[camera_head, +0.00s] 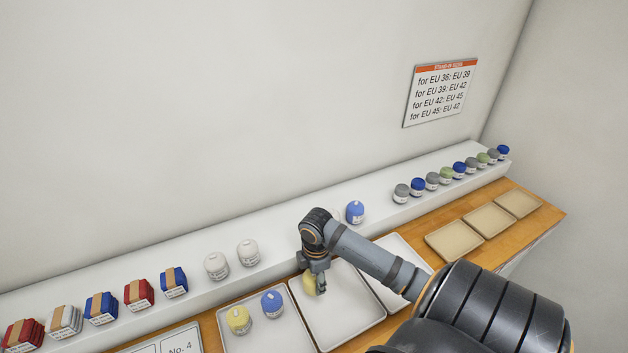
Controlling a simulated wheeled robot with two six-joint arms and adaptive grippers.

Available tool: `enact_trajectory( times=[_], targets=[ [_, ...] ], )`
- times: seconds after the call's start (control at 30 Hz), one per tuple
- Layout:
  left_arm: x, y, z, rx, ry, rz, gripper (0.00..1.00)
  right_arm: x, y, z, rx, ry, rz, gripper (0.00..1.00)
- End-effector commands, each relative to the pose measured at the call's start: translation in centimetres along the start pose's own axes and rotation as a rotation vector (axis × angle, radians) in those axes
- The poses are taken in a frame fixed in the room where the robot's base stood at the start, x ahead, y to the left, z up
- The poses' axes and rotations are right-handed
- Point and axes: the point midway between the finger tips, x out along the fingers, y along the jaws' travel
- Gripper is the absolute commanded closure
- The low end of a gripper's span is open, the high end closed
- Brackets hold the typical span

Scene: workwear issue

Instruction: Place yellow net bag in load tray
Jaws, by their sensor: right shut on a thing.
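A yellow net bag (308,284) is between the fingers of my right gripper (315,283), which is shut on it. The gripper points down at the upper left part of a white tray (345,310). I cannot tell whether the bag touches the tray floor. Another yellow bag (238,320) and a blue bag (272,304) stand in the white tray to the left (262,340). A third white tray (412,252) lies to the right, partly hidden by my right arm. My left gripper is not in view.
A white shelf (110,295) along the wall holds folded red, white and blue packs (138,294), white bags (216,265), a blue bag (355,212) and a row of small bags (445,175). Empty beige trays (455,241) lie at right. A size sign (440,92) hangs on the wall.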

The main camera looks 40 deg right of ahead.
Motion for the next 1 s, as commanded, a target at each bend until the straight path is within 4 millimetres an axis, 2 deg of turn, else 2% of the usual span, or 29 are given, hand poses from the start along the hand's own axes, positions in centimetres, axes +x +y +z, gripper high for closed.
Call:
enact_trajectory(
  times=[0.2, 0.47, 0.8, 0.83, 0.97, 1.0],
  targets=[
    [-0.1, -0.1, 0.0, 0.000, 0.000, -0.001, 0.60, 0.7, 0.6, -0.1, 0.001, 0.001, 0.000, 0.76],
    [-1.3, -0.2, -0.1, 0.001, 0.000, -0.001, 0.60, 3.9, 0.7, 0.0, 0.000, -0.001, -0.001, 0.76],
    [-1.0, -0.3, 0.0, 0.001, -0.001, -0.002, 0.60, 4.5, 0.7, 0.0, -0.001, -0.001, 0.000, 0.76],
    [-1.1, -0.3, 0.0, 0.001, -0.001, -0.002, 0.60, 4.4, 0.7, 0.0, -0.001, -0.001, 0.000, 0.40],
    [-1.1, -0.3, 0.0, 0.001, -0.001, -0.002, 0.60, 4.3, 0.7, 0.0, -0.001, -0.001, 0.000, 0.22],
    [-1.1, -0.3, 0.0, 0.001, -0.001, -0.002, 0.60, 4.3, 0.7, 0.0, -0.001, -0.001, 0.000, 0.21]
  ],
)
